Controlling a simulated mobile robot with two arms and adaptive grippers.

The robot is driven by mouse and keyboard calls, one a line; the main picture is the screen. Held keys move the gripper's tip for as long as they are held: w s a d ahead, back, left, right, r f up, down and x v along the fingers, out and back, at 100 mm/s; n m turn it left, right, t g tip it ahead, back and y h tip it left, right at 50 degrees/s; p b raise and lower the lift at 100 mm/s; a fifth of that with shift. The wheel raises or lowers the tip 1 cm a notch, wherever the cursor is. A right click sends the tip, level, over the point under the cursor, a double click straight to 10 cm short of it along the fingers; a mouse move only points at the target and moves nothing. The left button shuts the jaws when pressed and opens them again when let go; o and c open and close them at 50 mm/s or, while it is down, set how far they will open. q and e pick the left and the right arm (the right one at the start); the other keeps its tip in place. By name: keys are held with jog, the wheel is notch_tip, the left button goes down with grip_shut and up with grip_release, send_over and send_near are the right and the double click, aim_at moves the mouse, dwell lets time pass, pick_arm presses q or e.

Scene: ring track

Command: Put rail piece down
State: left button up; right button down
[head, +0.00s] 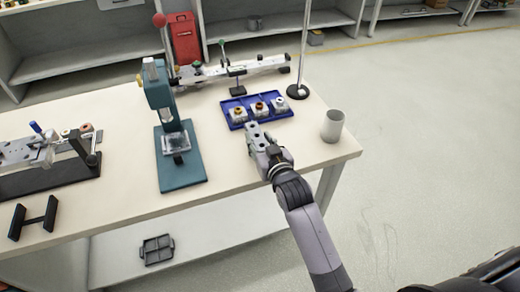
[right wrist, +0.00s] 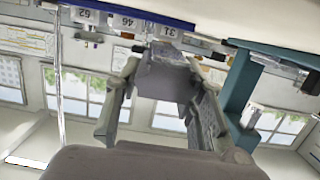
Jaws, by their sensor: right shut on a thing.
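My right gripper (head: 262,146) reaches over the table in front of the blue tray (head: 230,123). It is shut on a small grey piece (head: 255,132) with dark holes on top, which I take to be the rail piece. In the right wrist view the fingers (right wrist: 160,100) stand on both sides of this grey piece (right wrist: 165,75). I cannot tell whether the piece touches the tabletop. A long pale rail assembly (head: 260,67) lies behind the tray. My left gripper is not in view.
The blue tray holds three light blocks with rings. A teal press (head: 180,172) stands left of my gripper, a grey cup (head: 332,126) to the right, near the table edge. A pole on a round black base (head: 298,91) rises behind. Bare tabletop (head: 235,172) lies between press and gripper.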

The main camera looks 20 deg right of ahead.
jog(key=shift+f, duration=1.6)
jog(key=c, duration=1.5)
grip_release()
jog(key=shift+f, duration=0.3)
jog(key=shift+c, duration=0.2)
jog(key=o, duration=0.5)
jog(key=shift+s, duration=0.1)
jog(key=shift+r, duration=0.15)
jog(key=shift+s, duration=0.15)
jog(key=s, duration=0.3)
jog(key=s+r, duration=0.1)
jog(key=s, duration=0.3)
jog(key=s+r, duration=0.1)
jog(key=s, duration=0.3)
jog(key=shift+s+d+r, duration=0.2)
jog(key=shift+d+r, duration=0.05)
